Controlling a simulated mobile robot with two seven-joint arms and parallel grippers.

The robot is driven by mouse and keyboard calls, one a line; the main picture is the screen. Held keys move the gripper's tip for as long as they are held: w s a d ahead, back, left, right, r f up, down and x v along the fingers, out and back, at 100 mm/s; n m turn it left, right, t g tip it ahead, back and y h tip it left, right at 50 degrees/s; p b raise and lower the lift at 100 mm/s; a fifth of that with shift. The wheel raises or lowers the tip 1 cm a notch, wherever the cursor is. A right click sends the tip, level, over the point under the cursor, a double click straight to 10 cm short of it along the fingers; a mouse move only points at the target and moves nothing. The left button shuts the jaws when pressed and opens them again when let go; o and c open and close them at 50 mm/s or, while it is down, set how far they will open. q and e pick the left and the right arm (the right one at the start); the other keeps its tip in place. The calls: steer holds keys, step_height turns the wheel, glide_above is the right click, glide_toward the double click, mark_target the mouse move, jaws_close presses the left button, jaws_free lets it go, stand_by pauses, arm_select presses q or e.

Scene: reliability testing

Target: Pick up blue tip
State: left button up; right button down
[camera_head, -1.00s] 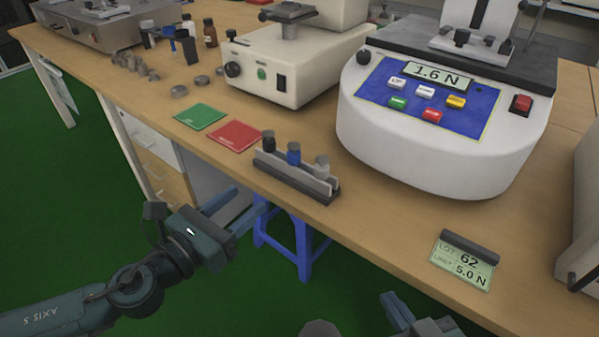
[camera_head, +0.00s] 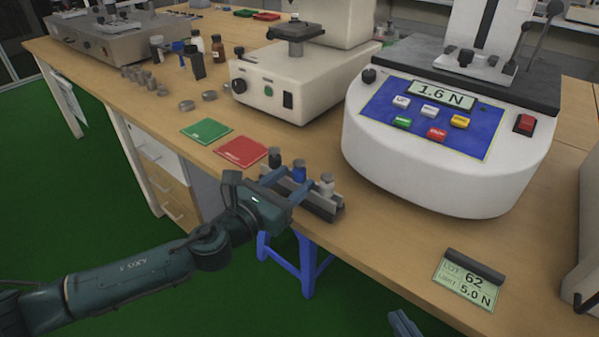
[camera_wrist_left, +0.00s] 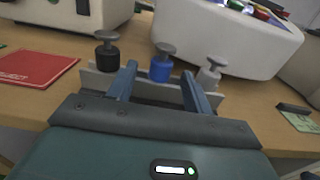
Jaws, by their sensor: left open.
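The blue tip (camera_head: 299,172) stands upright in a small grey rack (camera_head: 322,208), between a black tip (camera_head: 274,158) and a light grey tip (camera_head: 327,184). My left gripper (camera_head: 285,183) is open at the front of the rack. In the left wrist view the blue tip (camera_wrist_left: 161,66) shows between the two fingers of my left gripper (camera_wrist_left: 158,80), slightly beyond their ends. The black tip (camera_wrist_left: 107,52) is left of the fingers and the grey tip (camera_wrist_left: 210,74) is near the right finger. A small part of my right gripper (camera_head: 404,324) shows at the bottom edge.
A red card (camera_head: 241,152) and a green card (camera_head: 207,131) lie left of the rack. A white tester (camera_head: 425,160) reading 1.6 N stands behind right. A display card (camera_head: 468,280) lies at the front right. The table's front edge is close to the rack.

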arm_select(q)
steer(key=shift+w+d, duration=0.15)
steer(key=shift+w, duration=0.1)
steer(key=shift+c, duration=0.3)
jaws_close()
steer(key=c, duration=1)
jaws_free()
